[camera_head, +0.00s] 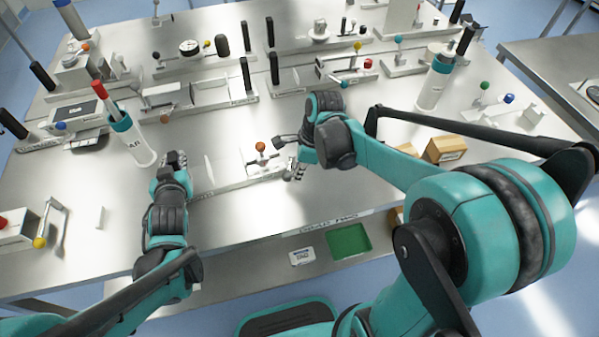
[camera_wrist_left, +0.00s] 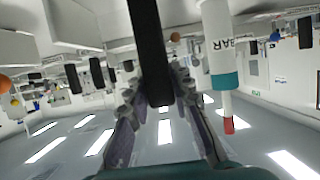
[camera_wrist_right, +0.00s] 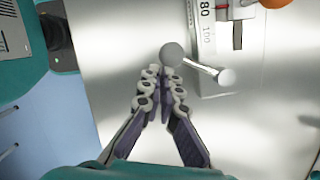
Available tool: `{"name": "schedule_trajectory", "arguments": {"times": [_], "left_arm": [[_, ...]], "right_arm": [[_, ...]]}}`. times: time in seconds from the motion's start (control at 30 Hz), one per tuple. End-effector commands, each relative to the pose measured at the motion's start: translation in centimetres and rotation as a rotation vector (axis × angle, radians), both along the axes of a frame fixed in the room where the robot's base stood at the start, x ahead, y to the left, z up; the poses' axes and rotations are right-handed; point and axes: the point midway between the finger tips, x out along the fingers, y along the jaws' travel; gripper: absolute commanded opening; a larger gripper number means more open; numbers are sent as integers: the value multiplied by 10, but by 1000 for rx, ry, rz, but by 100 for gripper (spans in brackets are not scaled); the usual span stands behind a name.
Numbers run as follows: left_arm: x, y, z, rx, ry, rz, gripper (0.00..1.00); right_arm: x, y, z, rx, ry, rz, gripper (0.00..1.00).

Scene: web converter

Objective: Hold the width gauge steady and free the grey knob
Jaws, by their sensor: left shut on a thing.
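The width gauge (camera_head: 238,184) is a low metal rail near the table's front edge, with an orange ball knob (camera_head: 260,147) on its slider. My left gripper (camera_head: 175,160) is at the gauge's left end, shut on a black upright handle (camera_wrist_left: 150,45) that stands between its fingers in the left wrist view. The grey knob (camera_wrist_right: 172,54) is a small ball on a short rod beside the scale in the right wrist view. My right gripper (camera_wrist_right: 162,78) has its fingertips close together right at this knob. Whether they touch it, I cannot tell. In the head view my right gripper (camera_head: 293,169) hides the knob.
A white tube with a teal collar (camera_head: 122,122) stands close behind my left gripper. Other gauges with black handles fill the back of the table. Cardboard boxes (camera_head: 445,149) lie to the right. A green tray (camera_head: 348,241) is below the front edge.

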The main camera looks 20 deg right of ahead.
Motion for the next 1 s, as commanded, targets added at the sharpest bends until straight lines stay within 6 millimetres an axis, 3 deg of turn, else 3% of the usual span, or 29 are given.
{"name": "schedule_trajectory", "arguments": {"times": [0.43,0.57,0.7,1.0], "left_arm": [[-3,-1,-6,-5,17,1,0],[-3,-1,-6,-5,17,1,0],[-3,-1,-6,-5,17,2,0],[-3,-1,-6,-4,17,3,0]], "right_arm": [[-2,0,-1,6,1,3,0],[-9,-12,2,4,0,-1,0],[-25,-38,8,2,-3,-6,0],[-30,-48,76,1,-3,1,0]]}}
